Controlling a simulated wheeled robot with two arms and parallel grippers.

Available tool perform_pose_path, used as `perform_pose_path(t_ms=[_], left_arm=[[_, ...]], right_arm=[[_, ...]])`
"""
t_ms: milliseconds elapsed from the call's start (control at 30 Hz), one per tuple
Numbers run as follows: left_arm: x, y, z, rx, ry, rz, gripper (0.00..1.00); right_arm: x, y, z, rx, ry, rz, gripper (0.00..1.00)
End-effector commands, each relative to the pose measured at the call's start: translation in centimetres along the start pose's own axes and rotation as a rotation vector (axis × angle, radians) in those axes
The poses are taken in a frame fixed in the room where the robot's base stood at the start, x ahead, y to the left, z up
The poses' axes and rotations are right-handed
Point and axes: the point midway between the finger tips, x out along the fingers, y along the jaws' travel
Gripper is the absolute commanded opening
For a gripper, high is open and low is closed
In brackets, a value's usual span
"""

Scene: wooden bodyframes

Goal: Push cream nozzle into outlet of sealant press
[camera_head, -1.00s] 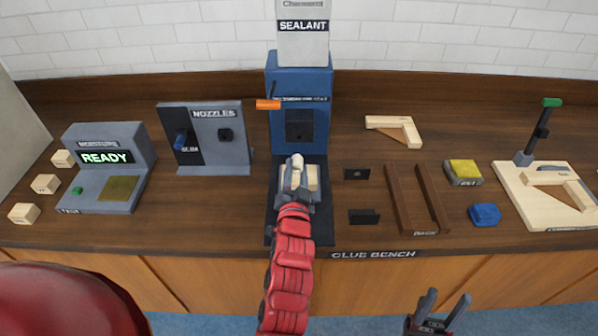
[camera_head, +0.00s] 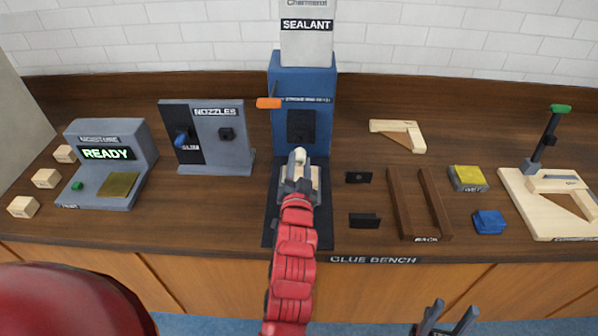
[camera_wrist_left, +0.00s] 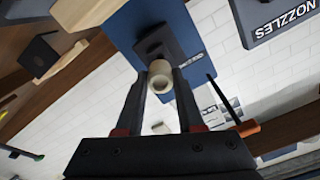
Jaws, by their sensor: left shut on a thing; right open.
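The sealant press (camera_head: 302,85) is a blue column with a white cartridge on top and a dark square outlet plate (camera_head: 300,126) on its front. My left gripper (camera_head: 298,177) is shut on the cream nozzle (camera_head: 299,154) in front of the press, below the outlet plate in the head view. In the left wrist view the nozzle (camera_wrist_left: 161,77) sits between the fingertips, its round end by the dark plate (camera_wrist_left: 158,48). I cannot tell whether it touches the plate. My right gripper (camera_head: 446,318) is open and empty, low in front of the bench.
An orange-tipped lever (camera_head: 268,102) sticks out left of the press. The nozzle rack (camera_head: 225,150) stands to the left with a blue and a black nozzle. A pale wooden block (camera_head: 313,172) lies behind my left gripper. Small black brackets (camera_head: 364,220) and brown rails (camera_head: 433,204) are to the right.

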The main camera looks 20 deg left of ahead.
Motion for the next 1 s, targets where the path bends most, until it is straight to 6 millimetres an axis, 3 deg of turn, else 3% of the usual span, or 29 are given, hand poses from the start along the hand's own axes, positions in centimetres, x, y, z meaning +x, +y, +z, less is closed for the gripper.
perform_pose_path(t_ms=[333,1000], left_arm=[[2.6,0.0,0.0,-0.001,0.000,-0.001,0.00],[2.8,0.0,0.0,-0.001,0.000,-0.001,0.00]], right_arm=[[-0.7,0.0,0.1,0.000,0.000,0.000,0.50],[-0.8,0.0,0.1,0.000,0.000,0.000,0.50]])
